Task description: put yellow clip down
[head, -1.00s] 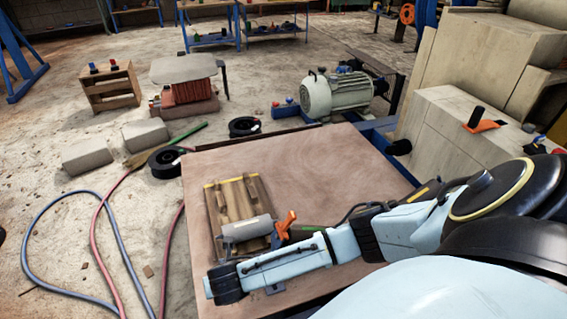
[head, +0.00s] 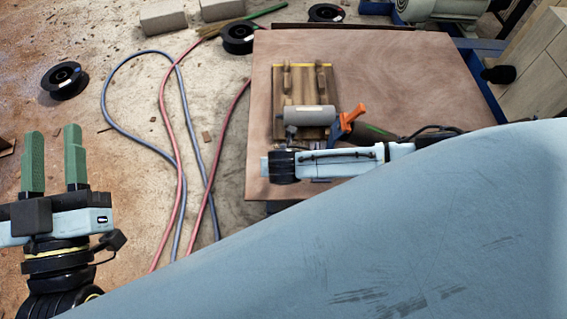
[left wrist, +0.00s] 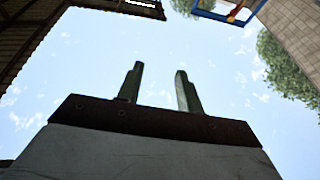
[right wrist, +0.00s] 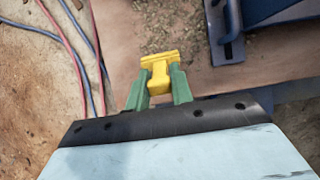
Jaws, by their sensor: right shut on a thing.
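The yellow clip (right wrist: 160,72) shows in the right wrist view, between the green fingers of my right gripper (right wrist: 157,88). The gripper is shut on it. Brown board surface lies behind the clip, close to the board's left edge; I cannot tell whether they touch. My left gripper (head: 53,135) is open and empty at the left of the head view, above the floor. Its two fingers also stand apart against the sky in the left wrist view (left wrist: 159,75).
The brown board (head: 400,75) has free room at its right and back. A wooden rack (head: 325,85), a grey cylinder (head: 308,115) and an orange-handled tool (head: 350,117) sit near my right arm. Hoses (head: 177,150) and black spools (head: 236,38) lie on the floor left of it.

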